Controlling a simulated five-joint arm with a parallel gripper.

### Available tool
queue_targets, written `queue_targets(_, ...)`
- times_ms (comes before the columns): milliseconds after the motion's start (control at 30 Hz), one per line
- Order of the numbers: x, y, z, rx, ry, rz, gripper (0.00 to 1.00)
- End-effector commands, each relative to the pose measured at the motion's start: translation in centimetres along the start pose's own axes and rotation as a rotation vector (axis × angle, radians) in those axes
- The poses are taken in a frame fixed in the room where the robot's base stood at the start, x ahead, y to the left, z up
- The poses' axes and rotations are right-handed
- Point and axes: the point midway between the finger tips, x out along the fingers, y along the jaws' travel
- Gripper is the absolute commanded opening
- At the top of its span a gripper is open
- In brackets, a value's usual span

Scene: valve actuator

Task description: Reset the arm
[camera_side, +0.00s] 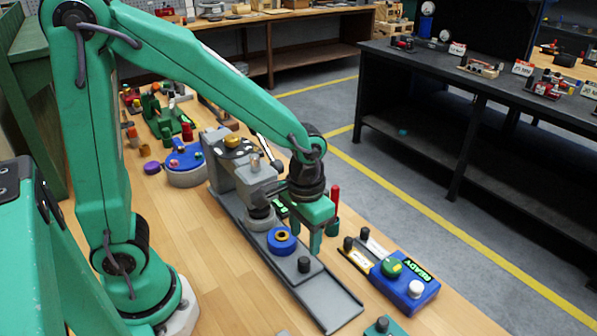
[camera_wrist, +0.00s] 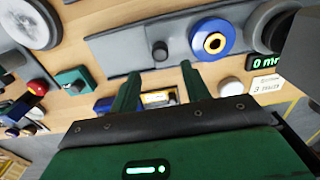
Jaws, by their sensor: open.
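My gripper (camera_side: 316,237) is the green end of the arm, pointing down beside the front part of the grey valve rig (camera_side: 230,165). In the wrist view its two green fingers (camera_wrist: 161,84) stand apart with nothing between them. The rig's grey channel base (camera_side: 330,308) carries a blue ring with a yellow centre (camera_side: 281,240) and a black knob (camera_side: 304,264). The ring (camera_wrist: 213,40) and black knob (camera_wrist: 160,50) also show in the wrist view, beyond the fingertips. My arm and gripper hide part of the rig.
A blue control box (camera_side: 408,288) with a lit READY display stands right of the gripper. A red-handled tool (camera_side: 335,203) stands behind the gripper. A blue-topped round unit (camera_side: 186,166) is at the left. Bare wooden table (camera_side: 230,295) lies left of the channel.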

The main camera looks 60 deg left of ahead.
Motion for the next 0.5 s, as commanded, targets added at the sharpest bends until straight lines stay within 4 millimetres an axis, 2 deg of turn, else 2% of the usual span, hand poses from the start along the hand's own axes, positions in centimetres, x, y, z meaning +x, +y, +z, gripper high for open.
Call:
queue_targets(333,-0.10,-0.04,0.00,0.000,0.002,0.001,0.47)
queue_targets(500,-0.93,-0.44,0.12,-0.002,0.023,0.006,0.47)
